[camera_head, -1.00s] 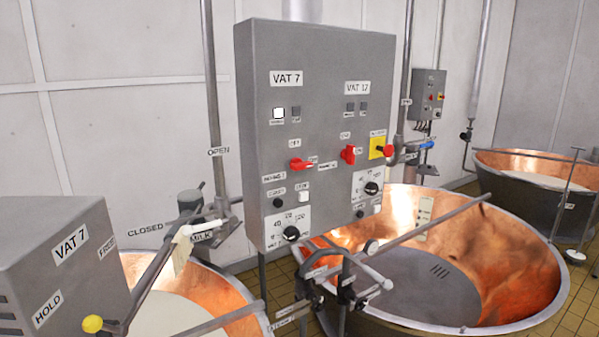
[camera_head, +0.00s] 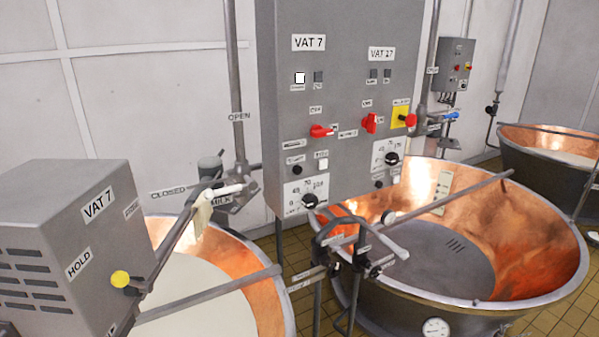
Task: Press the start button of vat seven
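The grey control panel (camera_head: 345,105) stands in the middle, its left column labelled VAT 7 (camera_head: 309,42). In that column are a white lit indicator (camera_head: 300,78), a dark indicator (camera_head: 318,77), a red rotary switch (camera_head: 321,131), a black push button (camera_head: 298,170), a white push button (camera_head: 322,165) and a dial with a black knob (camera_head: 310,200). The small labels over the two buttons are too blurred to read surely. The copper vat (camera_head: 262,292) at the lower left has a grey box (camera_head: 62,235), also marked VAT 7, above it. Neither gripper shows.
A large copper vat (camera_head: 545,235) and pipe valves (camera_head: 345,250) stand in front. Yellow tiled floor (camera_head: 298,250) shows between the vats.

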